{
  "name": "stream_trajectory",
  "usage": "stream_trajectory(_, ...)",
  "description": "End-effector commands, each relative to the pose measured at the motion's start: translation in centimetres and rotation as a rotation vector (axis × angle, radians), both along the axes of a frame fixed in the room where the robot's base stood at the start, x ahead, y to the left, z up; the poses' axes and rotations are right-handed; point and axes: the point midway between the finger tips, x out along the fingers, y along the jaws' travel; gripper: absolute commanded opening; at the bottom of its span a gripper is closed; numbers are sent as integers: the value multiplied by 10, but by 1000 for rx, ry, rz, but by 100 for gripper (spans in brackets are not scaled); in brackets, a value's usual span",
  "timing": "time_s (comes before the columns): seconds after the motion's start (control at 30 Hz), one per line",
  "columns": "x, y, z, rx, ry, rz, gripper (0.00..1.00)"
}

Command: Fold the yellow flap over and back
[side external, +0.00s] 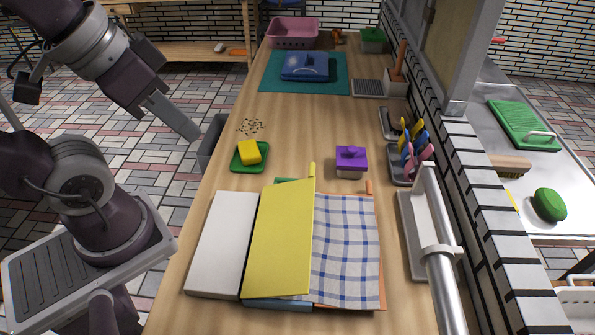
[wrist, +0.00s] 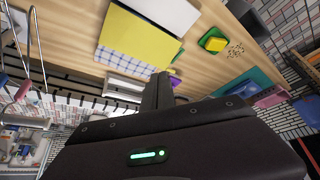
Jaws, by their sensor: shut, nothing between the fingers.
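The yellow flap (side external: 281,240) lies between a white block or panel (side external: 222,245) on its left and a blue-and-white checkered cloth (side external: 346,245) on its right. It covers the left part of the cloth and has a small tab at its upper right corner. Its right edge seems raised, but I cannot tell by how much. The flap also shows in the wrist view (wrist: 138,38). My gripper (side external: 186,130) is shut and empty, left of the table and well apart from the flap. Its fingers (wrist: 159,88) are together in the wrist view.
A yellow sponge (side external: 249,151) on a green dish, a purple-lidded box (side external: 351,160) and a grey bin (side external: 212,140) stand beyond the flap. A utensil rack (side external: 410,160) and metal rail (side external: 440,260) line the right. The wooden table is bare between sponge and purple box.

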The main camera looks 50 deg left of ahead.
Motion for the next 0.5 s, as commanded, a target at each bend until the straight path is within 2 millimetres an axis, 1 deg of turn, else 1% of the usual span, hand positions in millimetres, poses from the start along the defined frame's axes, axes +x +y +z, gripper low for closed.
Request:
stream_trajectory(0.07,2,-4,-6,-36,65,21,0)
stream_trajectory(0.13,8,-13,-19,-134,219,81,0)
stream_trajectory(0.17,12,-17,-25,-193,302,118,0)
stream_trajectory(0.2,19,-24,-33,-288,415,174,0)
stream_trajectory(0.27,33,-33,-42,-443,565,264,0)
stream_trajectory(0.3,44,-37,-47,-551,656,327,0)
stream_trajectory(0.37,66,-39,-56,-723,773,429,0)
stream_trajectory(0.43,95,-34,-69,-936,880,560,0)
stream_trajectory(0.47,109,-29,-76,-1028,915,620,0)
stream_trajectory(0.5,126,-20,-88,-1152,955,702,0)
